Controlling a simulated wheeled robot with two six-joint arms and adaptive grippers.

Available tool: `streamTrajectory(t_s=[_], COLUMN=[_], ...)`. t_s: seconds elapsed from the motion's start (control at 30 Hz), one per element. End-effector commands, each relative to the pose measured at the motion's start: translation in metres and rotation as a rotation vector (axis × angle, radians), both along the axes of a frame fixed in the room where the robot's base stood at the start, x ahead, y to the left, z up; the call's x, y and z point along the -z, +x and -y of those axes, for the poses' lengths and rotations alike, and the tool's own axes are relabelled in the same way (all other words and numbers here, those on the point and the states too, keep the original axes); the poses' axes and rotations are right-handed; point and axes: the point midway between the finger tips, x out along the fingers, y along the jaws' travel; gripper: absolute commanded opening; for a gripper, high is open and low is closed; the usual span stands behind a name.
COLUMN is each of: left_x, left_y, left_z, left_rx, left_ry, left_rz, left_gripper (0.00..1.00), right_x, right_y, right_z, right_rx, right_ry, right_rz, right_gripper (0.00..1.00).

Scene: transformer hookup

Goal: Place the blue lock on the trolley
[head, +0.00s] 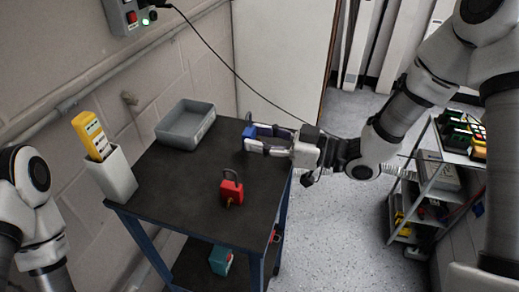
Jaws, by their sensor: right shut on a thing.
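The trolley (185,172) has a dark flat top and blue legs, and stands left of centre. My right gripper (252,140) reaches in from the right over the trolley's far right part. It is shut on the blue lock (249,131), which shows as a small blue piece at the fingertips; the fingers hide part of it. I cannot tell whether the lock touches the trolley top. My left arm shows at the lower left, but its gripper is out of view.
A red lock (231,190) stands on the trolley's near right part. A grey bin (187,126) sits at the back left, and a white holder (112,175) with a yellow device (91,136) at the left corner. The middle of the top is clear. A shelf rack (427,180) stands right.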

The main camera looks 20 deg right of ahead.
Motion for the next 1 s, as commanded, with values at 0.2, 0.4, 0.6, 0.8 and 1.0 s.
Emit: streamTrajectory(t_s=[0.2, 0.4, 0.6, 0.8, 1.0], left_x=[0.003, 0.004, 0.006, 0.006, 0.005], left_y=[0.000, 0.000, 0.000, 0.000, 0.000], left_z=[0.000, 0.000, 0.000, 0.000, 0.000], left_rx=[0.000, 0.000, 0.000, 0.000, 0.000], left_ry=[0.000, 0.000, 0.000, 0.000, 0.000], left_rz=[-0.001, -0.001, -0.001, -0.001, -0.001], left_gripper=[0.66, 0.66, 0.66, 0.66, 0.66], right_x=[0.018, 0.037, 0.039, 0.038, 0.037], right_y=[0.014, 0.014, 0.014, 0.013, 0.013], right_z=[0.002, 0.002, 0.002, 0.002, 0.002], right_rx=[-0.001, 0.000, 0.000, 0.000, 0.000], right_ry=[0.002, 0.001, 0.001, 0.001, 0.001], right_rz=[-0.005, 0.001, 0.001, 0.001, 0.001], right_gripper=[0.00, 0.00, 0.00, 0.66, 0.66])
